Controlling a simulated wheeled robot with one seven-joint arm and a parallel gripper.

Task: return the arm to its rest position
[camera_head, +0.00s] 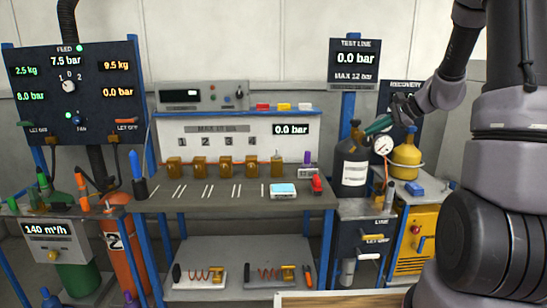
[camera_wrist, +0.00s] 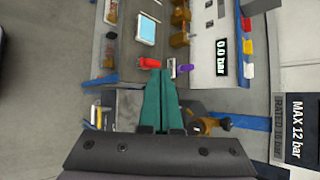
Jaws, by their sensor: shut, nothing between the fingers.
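My arm (camera_head: 437,92) comes in from the right side of the head view, bent at the elbow and reaching left. My gripper (camera_head: 369,130) is in front of the wall at the right end of the bench, near a black bottle and a round gauge. In the wrist view my gripper (camera_wrist: 161,75) shows two teal fingers lying together, shut with nothing between them. The fingertips overlap the bench edge in that view, close to a red object (camera_wrist: 148,62); I cannot tell the distance.
A black cylinder (camera_head: 351,165), a gauge (camera_head: 383,145) and a yellow cylinder (camera_head: 406,158) stand close around my gripper. The grey bench (camera_head: 230,200) carries brass fittings and a light-blue-screened device (camera_head: 283,190). The test line panel (camera_head: 355,62) hangs behind.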

